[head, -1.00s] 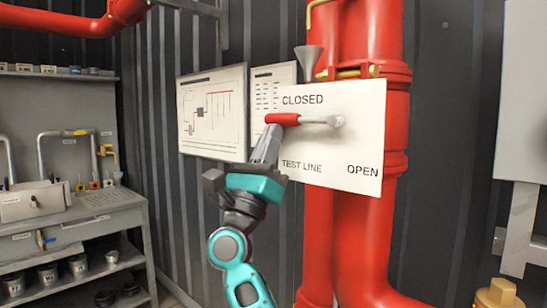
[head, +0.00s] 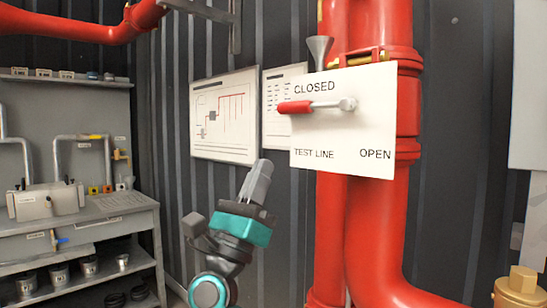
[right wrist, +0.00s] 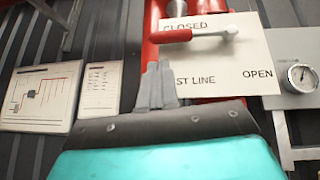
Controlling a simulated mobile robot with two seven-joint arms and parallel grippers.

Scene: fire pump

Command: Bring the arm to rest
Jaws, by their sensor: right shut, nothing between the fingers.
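My right gripper (head: 262,168) is shut and empty, raised in front of the dark ribbed wall, its grey fingers pointing up. In the right wrist view its fingers (right wrist: 156,82) show side by side with nothing between them. The lever's red handle (head: 294,107) is above and right of the fingertips, apart from them. The lever lies about level, pointing left from its pivot (head: 348,104) on the white TEST LINE plate (head: 335,140), below the word CLOSED. The handle also shows in the right wrist view (right wrist: 171,36). My left gripper is out of view.
Thick red pipes (head: 345,230) stand behind the plate. Two white charts (head: 224,122) hang on the wall. A grey workbench (head: 100,215) with fittings and tins is at left. A gauge (right wrist: 302,76) shows at right in the right wrist view.

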